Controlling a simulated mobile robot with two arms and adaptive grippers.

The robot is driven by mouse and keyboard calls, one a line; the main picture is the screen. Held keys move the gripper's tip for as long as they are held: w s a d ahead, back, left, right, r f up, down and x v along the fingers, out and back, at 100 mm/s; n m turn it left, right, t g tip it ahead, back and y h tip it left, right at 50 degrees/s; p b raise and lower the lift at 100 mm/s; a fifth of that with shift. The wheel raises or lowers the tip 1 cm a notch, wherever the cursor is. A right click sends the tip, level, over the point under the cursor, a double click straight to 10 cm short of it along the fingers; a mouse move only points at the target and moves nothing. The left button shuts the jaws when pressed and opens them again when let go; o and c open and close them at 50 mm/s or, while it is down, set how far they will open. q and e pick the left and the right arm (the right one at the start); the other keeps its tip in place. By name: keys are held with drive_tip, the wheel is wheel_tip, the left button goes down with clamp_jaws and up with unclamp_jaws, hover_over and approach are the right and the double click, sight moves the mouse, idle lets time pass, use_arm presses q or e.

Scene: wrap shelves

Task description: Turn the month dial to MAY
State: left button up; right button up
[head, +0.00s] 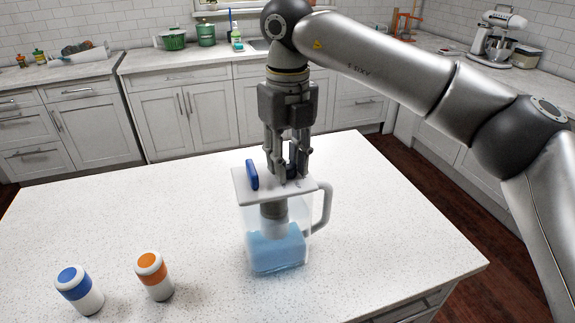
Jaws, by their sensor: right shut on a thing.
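A clear pitcher (283,222) with a white handle stands upright on the counter, with light blue water in its lower part. A white lid (308,187) covers its top, and a blue tab (252,176) stands up at the lid's left side. A pale filter body hangs from the lid inside the pitcher. My right gripper (288,172) points straight down at the lid's middle, shut on a small dark part there, which looks like the month dial. The fingers mostly hide that part, and no month lettering can be read. My left gripper is not in view.
A blue-banded white canister (79,289) and an orange-banded one (154,275) stand at the front left of the white speckled counter (140,215). The counter around the pitcher is clear. Kitchen cabinets stand behind, across a gap.

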sight(288, 165)
drive_tip(key=m+b, duration=0.1)
drive_tip(key=m, duration=0.3)
drive_tip(key=shift+f+b, duration=0.1)
drive_tip(key=shift+b, duration=0.2)
drive_tip(key=shift+m+b, duration=0.5)
drive_tip(key=shift+m, duration=1.2)
drive_tip(key=o, duration=1.1)
drive_tip(key=shift+c, duration=0.2)
wheel_tip(288, 165, up, 12)
